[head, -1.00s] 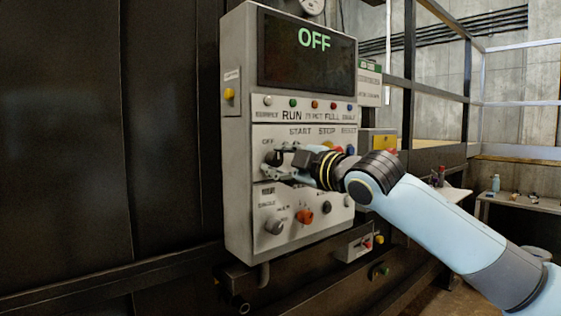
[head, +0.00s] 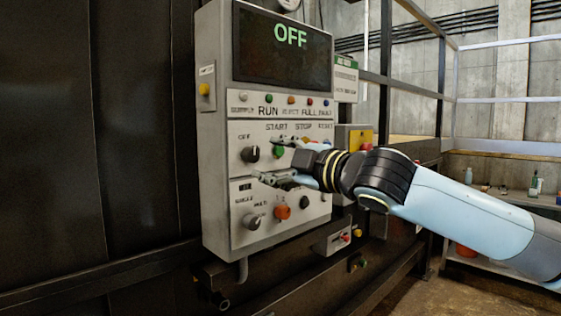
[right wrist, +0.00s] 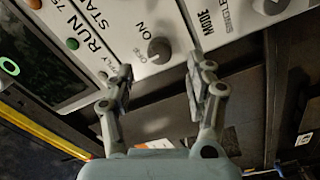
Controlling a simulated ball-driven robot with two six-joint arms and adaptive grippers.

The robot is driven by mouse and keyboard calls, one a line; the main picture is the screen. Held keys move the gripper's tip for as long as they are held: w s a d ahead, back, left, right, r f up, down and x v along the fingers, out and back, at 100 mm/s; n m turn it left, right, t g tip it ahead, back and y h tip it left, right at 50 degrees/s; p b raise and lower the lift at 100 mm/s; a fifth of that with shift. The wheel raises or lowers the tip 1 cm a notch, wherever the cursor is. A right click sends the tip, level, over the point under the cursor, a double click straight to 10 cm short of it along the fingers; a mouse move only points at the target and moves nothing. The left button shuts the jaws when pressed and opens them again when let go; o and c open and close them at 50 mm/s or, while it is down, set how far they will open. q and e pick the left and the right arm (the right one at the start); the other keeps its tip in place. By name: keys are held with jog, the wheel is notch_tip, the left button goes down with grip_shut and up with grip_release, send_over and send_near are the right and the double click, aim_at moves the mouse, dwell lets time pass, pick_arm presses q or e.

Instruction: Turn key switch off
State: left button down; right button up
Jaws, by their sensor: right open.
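The key switch (head: 250,153) is a dark round knob on the grey control panel, below an "OFF" label. The panel's display (head: 282,52) reads OFF in green. In the right wrist view the switch (right wrist: 160,51) shows as a grey knob between "ON" and "OFF" markings. My right gripper (head: 272,160) is open and empty in front of the panel, just right of the switch and apart from it. In the right wrist view the open fingers (right wrist: 158,82) spread to either side below the knob. My left gripper is not in view.
A green start button (head: 278,151) sits right of the switch, partly behind my gripper. Lower on the panel are a grey selector (head: 251,221) and an orange knob (head: 282,212). A yellow button (head: 204,89) is on the panel's left side. A shelf with bottles stands at the right.

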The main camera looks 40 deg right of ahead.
jog(key=shift+s, duration=1)
jog(key=shift+f, duration=0.1)
